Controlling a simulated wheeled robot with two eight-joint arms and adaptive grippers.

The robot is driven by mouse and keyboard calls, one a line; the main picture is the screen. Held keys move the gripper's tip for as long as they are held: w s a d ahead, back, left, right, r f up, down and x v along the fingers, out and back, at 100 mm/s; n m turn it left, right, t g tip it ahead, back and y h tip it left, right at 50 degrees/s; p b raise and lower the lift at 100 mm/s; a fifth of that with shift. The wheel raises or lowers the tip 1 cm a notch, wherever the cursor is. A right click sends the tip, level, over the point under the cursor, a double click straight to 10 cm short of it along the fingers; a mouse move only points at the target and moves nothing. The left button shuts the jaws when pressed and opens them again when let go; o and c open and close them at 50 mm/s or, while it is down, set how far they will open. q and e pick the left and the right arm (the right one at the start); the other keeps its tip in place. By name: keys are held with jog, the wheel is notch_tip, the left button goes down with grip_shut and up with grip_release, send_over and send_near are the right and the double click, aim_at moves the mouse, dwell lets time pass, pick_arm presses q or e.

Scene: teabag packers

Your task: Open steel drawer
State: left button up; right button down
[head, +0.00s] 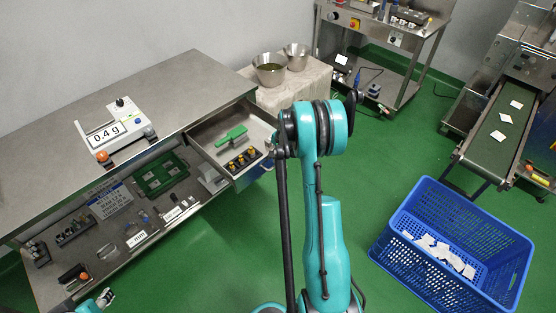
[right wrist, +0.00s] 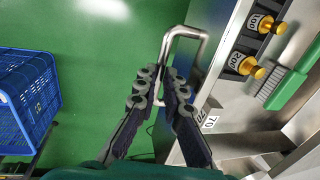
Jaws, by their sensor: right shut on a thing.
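The steel drawer (head: 207,131) stands pulled out from under the steel workbench, its inside showing. It holds a green brush (head: 231,136) and several brass weights (head: 243,158). In the right wrist view the bent metal drawer handle (right wrist: 188,31) juts from the drawer front. My right gripper (right wrist: 163,82) is shut on this handle, which passes between its fingers. In the head view my right arm hides the gripper and most of the handle. A small teal and grey part of my left arm (head: 95,304) shows at the lower left; its fingers cannot be made out.
A scale (head: 116,130) reading 0.4 g stands on the steel workbench (head: 165,85). Steel bowls (head: 269,70) sit on a covered stand behind the drawer. A blue crate (head: 400,250) with white packets is on the right.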

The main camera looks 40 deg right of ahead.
jog(key=c, duration=1.9)
grip_release()
jog(key=r, duration=0.4)
jog(key=s+r, duration=0.1)
jog(key=r, duration=0.2)
jog(key=s+r, duration=0.1)
jog(key=r, duration=0.3)
jog(key=shift+s+d+r, duration=0.15)
jog(key=shift+r, duration=0.2)
jog(key=s+a+r+n+t, duration=0.15)
jog(key=a+r+n, duration=0.3)
jog(key=a, duration=0.45)
jog(key=s+a+r+n+t, duration=0.1)
jog(key=s+a+r+n, duration=0.2)
jog(key=a+r, duration=0.45)
jog(key=s+a+n, duration=0.3)
jog(key=s+a, duration=0.1)
jog(key=a, duration=0.1)
jog(key=s+a+n+t, duration=0.1)
jog(key=s+a+n, duration=0.2)
jog(key=s+a, duration=0.1)
jog(key=s+a+f+n+t, duration=0.1)
jog(key=s+a+n, duration=0.2)
jog(key=a, duration=0.4)
jog(key=shift+s+n+t, duration=0.25)
jog(key=shift+s, duration=0.6)
